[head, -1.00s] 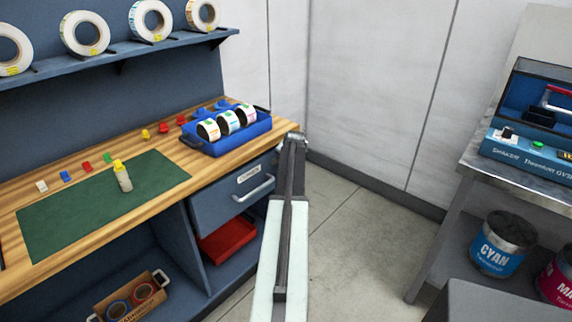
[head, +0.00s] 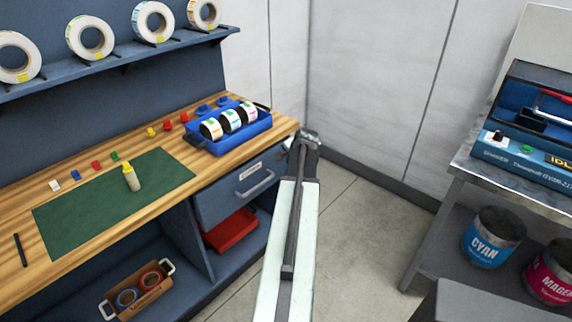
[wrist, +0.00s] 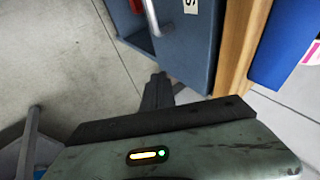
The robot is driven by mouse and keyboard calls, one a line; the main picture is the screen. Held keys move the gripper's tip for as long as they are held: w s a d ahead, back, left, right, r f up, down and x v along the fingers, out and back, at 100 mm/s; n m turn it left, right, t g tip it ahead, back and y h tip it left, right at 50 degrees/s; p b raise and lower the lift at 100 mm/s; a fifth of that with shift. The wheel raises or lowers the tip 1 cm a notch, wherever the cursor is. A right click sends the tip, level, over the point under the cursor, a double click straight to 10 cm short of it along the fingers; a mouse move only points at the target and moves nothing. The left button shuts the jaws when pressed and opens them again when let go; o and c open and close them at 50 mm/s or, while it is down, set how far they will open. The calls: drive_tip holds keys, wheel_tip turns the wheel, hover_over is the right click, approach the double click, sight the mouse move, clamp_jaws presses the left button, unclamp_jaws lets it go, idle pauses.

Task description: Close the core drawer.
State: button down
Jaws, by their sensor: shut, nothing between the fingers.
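The core drawer (head: 238,188) is a blue-grey front with a white label and a pale bar handle (head: 256,183), under the right end of the wooden bench. My arm partly covers its right side in the head view. How far it stands out is hard to tell. In the wrist view the drawer front (wrist: 190,50) and its handle (wrist: 151,16) are at the top. My gripper (wrist: 158,78) is shut and empty, just below the drawer front in that picture; contact cannot be told. In the head view my arm's end hides the fingers.
The bench top (head: 215,168) holds a blue tray (head: 235,141) with label rolls. A red bin (head: 231,230) sits below the drawer. A steel table (head: 462,160) with paint-like tins (head: 493,238) below stands right. The floor between is clear.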

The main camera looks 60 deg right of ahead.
drive_tip(key=s+a+m+t, duration=0.2)
drive_tip(key=s+a+m, duration=0.1)
drive_tip(key=a, duration=0.6)
drive_tip(key=w+d+r+b+x, duration=0.1)
drive_tip(key=b+x, duration=0.8)
drive_tip(key=x, duration=0.4)
drive_tip(key=shift+r, duration=0.25)
